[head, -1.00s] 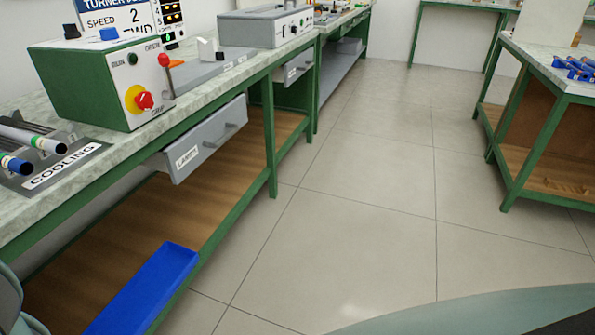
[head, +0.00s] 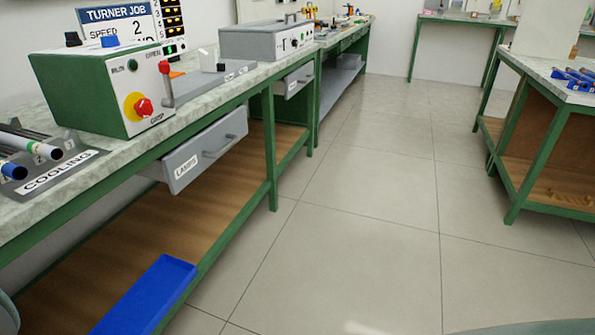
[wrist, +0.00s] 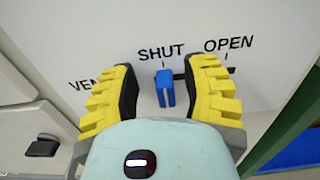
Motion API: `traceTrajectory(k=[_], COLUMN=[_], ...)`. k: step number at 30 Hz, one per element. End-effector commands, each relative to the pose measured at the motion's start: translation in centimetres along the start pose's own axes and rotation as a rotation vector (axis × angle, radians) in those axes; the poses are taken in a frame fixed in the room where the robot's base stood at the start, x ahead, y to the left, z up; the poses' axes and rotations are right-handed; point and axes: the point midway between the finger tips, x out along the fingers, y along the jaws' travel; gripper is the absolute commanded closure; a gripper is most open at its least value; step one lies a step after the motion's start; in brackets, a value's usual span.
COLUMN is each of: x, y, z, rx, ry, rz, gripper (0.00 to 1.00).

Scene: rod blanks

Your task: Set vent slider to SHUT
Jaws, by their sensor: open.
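The blue vent slider knob (wrist: 165,90) shows in the wrist view on a pale panel, directly below the SHUT mark. A dark slot (wrist: 180,76) shows to its right, toward the OPEN mark (wrist: 228,46). My gripper (wrist: 165,78) is open, with one yellow finger on each side of the knob. A gap shows between each finger and the knob. The left finger covers part of the VENT label (wrist: 82,85). The slider and my gripper do not show in the head view.
In the head view a bench with a green machine box (head: 100,90) runs along the left. Its grey LAMPS drawer (head: 205,150) sticks out. A blue tray (head: 150,295) lies on the lower shelf. The floor (head: 350,220) is clear toward the right bench (head: 545,130).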

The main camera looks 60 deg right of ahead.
Motion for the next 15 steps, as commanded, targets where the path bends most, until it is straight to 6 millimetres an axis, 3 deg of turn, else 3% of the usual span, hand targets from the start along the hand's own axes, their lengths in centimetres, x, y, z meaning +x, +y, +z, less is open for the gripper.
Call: traceTrajectory(k=[8,15], x=[-0.9,-5.5], y=[0.0,0.2], z=[-0.2,-0.2], rx=[0.001,-0.001], ry=[0.004,0.005], rz=[0.001,0.008], gripper=[0.54,0.54])
